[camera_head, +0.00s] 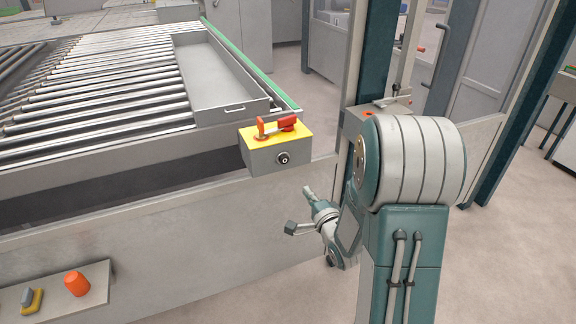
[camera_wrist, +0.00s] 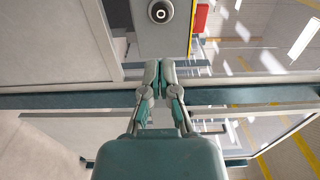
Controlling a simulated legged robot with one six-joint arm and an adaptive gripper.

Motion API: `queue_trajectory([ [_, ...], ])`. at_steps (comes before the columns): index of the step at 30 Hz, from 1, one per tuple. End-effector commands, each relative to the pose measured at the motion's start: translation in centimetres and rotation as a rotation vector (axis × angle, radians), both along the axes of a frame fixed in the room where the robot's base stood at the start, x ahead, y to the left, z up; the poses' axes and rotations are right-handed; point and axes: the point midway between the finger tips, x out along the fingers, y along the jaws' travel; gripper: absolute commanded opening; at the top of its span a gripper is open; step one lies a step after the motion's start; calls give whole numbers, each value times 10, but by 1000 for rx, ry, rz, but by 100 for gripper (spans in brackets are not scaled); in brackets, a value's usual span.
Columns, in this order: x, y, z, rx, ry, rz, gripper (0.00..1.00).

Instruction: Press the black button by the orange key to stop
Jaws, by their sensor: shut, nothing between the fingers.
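The black round button (camera_head: 283,158) sits on the front face of a grey box (camera_head: 262,160) with a yellow top, at the corner of the roller table. A red-orange key or handle (camera_head: 288,124) lies on the yellow top, just above the button. My gripper (camera_head: 307,190) is below and slightly right of the box, apart from it, with its tip pointing up toward it. In the wrist view the button (camera_wrist: 160,12) is at the top edge, beyond my shut, empty fingertips (camera_wrist: 160,66). A red part (camera_wrist: 200,18) shows to its right.
The roller table (camera_head: 120,80) with a grey tray (camera_head: 215,80) fills the left. A lower panel (camera_head: 95,300) carries an orange knob (camera_head: 76,284) and a yellow-based switch (camera_head: 32,300). A dark teal post (camera_head: 372,60) stands behind my arm. Open floor (camera_head: 300,285) lies below the box.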

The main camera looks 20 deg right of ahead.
Motion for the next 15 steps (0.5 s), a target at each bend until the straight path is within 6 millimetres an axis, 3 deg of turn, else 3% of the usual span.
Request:
queue_trajectory([
  [15,93,1,-1,0,0,1,0],
])
